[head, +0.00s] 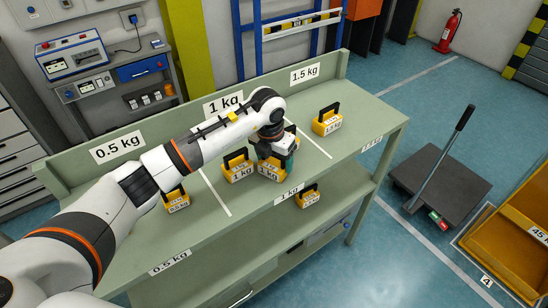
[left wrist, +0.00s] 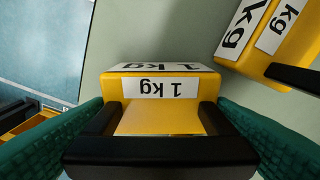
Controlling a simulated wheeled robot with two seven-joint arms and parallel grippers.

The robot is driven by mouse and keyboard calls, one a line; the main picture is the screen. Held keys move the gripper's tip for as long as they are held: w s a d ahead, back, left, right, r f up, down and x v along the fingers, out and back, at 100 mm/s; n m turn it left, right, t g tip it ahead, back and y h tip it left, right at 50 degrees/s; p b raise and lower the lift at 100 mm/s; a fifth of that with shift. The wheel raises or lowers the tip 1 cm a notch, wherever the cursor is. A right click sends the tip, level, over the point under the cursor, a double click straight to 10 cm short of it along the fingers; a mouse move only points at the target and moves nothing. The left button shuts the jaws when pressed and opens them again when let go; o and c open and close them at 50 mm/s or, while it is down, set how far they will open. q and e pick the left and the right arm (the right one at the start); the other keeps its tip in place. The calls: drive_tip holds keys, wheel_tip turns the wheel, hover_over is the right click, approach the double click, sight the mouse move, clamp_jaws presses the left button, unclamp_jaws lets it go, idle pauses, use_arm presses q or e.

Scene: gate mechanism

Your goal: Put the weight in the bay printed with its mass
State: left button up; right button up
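A yellow weight with a black handle (head: 269,172) is in the middle bay of the green bench, near its front edge. Its labels read 1 kg, upside down in the left wrist view (left wrist: 148,88). My left gripper (head: 279,152) is over it, with green finger pads against both ends of the black handle; it looks shut on it. I cannot tell whether the weight touches the bench top. The middle bay's back panel carries a 1 kg sign (head: 224,106). The 0.5 kg sign (head: 118,147) and 1.5 kg sign (head: 305,72) mark the other bays. My right gripper is out of view.
Another 1 kg weight (head: 240,173) stands close left, also in the wrist view (left wrist: 262,35). Weights stand in the 0.5 kg bay (head: 177,202) and the 1.5 kg bay (head: 327,126). Another (head: 308,200) is on the lower shelf. White lines divide the bays.

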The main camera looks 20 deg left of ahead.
sight(270, 167)
use_arm(q)
drive_tip(key=shift+o, duration=1.3)
drive_tip(key=shift+s+r, duration=0.1)
drive_tip(key=shift+r, duration=0.45)
wheel_tip(270, 167, up, 11)
drive_tip(key=s+b, duration=0.1)
drive_tip(key=b, duration=0.2)
drive_tip(key=shift+s+a, duration=0.25)
drive_tip(key=shift+s, duration=0.1)
